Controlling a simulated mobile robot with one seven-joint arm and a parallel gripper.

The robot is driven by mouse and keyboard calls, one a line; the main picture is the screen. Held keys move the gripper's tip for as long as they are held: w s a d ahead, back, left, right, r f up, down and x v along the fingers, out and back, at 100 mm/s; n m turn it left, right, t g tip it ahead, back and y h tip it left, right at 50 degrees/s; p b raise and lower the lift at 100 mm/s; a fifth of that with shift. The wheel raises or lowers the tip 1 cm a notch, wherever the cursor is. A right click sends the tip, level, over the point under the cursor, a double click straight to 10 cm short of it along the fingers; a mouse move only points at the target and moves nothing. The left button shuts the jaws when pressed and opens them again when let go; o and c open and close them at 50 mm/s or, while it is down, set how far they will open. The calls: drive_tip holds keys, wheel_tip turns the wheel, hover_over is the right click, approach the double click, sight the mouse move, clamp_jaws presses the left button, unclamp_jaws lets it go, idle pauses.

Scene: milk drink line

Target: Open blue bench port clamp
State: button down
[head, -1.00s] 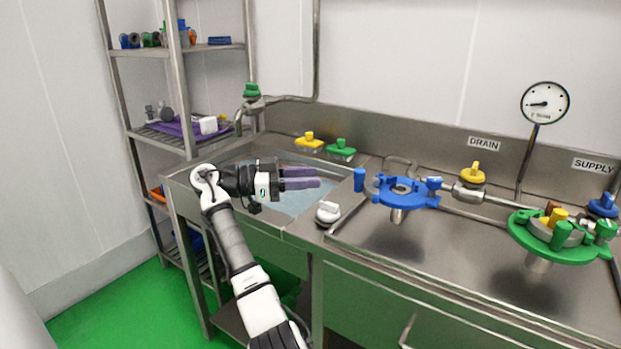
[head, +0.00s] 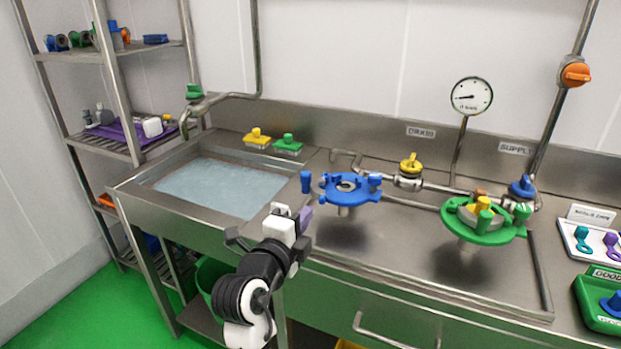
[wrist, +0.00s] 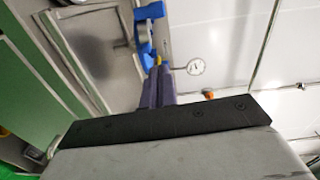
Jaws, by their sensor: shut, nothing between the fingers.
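The blue bench port (head: 345,196) is a blue ring on a short metal stub above the steel bench, right of the sink. A blue upright knob (head: 306,182) stands at its left side and a blue clamp piece (head: 375,180) sits at its right side. My gripper (head: 305,217) is in front of the port, lower and to its left, apart from it. Its purple fingers are together and empty. In the wrist view the purple fingers (wrist: 159,88) point toward the blue port (wrist: 144,38), which shows beyond them. I cannot tell the clamp's latch state.
A green port (head: 485,233) with several knobs stands to the right. A yellow valve (head: 410,167), blue valve (head: 523,187) and gauge (head: 472,96) are behind. The water-filled sink (head: 130,189) is left. Bench between the ports is clear.

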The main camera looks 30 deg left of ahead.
sight(305, 180)
drive_tip(key=w+a+p, duration=0.3)
drive_tip(key=w+p, duration=0.2)
drive_tip(key=w, duration=0.5)
drive_tip(key=shift+a+r, duration=0.3)
drive_tip(key=shift+w, duration=0.1)
drive_tip(key=m+h+b, duration=0.1)
drive_tip(key=b, duration=0.1)
drive_tip(key=a+h+b, duration=0.1)
drive_tip(key=b, duration=0.2)
drive_tip(key=shift+a+f+m+b, duration=0.3)
drive_tip(key=shift+f+m+b, duration=0.05)
drive_tip(key=shift+m, duration=0.05)
drive_tip(key=shift+w+a+r+b, duration=0.1)
drive_tip(key=shift+a+r+b, duration=0.25)
drive_tip(key=shift+b, duration=0.55)
